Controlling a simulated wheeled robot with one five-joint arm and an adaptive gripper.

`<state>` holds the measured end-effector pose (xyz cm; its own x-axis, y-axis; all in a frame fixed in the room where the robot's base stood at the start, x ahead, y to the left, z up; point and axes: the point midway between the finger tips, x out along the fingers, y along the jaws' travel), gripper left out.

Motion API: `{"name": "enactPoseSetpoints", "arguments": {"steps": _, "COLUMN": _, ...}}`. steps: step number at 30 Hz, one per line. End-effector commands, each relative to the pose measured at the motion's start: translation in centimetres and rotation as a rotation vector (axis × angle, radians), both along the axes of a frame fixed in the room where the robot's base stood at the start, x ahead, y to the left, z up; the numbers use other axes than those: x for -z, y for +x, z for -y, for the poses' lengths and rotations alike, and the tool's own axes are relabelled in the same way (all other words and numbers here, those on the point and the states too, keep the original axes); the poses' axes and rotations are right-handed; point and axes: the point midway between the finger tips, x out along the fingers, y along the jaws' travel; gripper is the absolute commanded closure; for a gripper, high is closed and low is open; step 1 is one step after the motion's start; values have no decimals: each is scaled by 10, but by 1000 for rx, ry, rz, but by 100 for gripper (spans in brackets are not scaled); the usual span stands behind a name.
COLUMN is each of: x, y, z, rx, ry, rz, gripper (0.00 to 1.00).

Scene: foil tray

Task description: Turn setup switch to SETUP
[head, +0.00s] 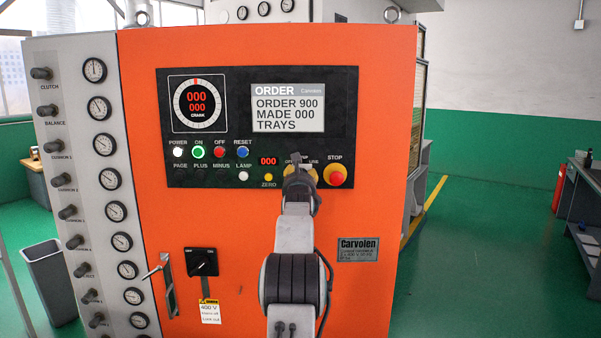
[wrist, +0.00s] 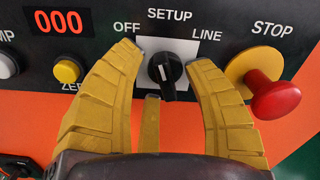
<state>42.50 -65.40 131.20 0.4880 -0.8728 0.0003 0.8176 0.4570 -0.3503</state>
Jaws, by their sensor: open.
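The setup switch (wrist: 165,72) is a black knob on a pale plate in the wrist view, with OFF at its left, SETUP above and LINE at its right. A short white mark shows on the knob's face; I cannot tell for sure which label it points at. My gripper (wrist: 163,58) is open, with one yellow finger on each side of the knob and a visible gap on both sides. In the head view my gripper (head: 299,178) is in front of the switch and hides most of it.
The red STOP button (wrist: 276,95) stands out close to the right finger. The yellow ZERO button (wrist: 67,71) is left of the left finger. A display (head: 288,108) reads ORDER 900, MADE 000 TRAYS. A black rotary switch (head: 202,262) sits lower on the orange cabinet.

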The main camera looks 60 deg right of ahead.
Motion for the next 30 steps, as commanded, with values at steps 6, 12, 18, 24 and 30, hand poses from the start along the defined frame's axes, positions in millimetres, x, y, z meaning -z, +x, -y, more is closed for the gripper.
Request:
{"name": "enactPoseSetpoints", "arguments": {"steps": 6, "x": 0, "y": 3, "z": 5, "rx": 0, "ry": 0, "rz": 0, "gripper": 54}}
{"name": "enactPoseSetpoints", "arguments": {"steps": 12, "x": 1, "y": 3, "z": 5, "rx": 0, "ry": 1, "rz": 0, "gripper": 54}}
{"name": "enactPoseSetpoints", "arguments": {"steps": 18, "x": 1, "y": 3, "z": 5, "rx": 0, "ry": 1, "rz": 0, "gripper": 60}}
{"name": "enactPoseSetpoints", "arguments": {"steps": 24, "x": 0, "y": 3, "z": 5, "rx": 0, "ry": 1, "rz": 0, "gripper": 78}}
{"name": "enactPoseSetpoints", "arguments": {"steps": 30, "x": 0, "y": 3, "z": 5, "rx": 0, "ry": 1, "rz": 0, "gripper": 95}}
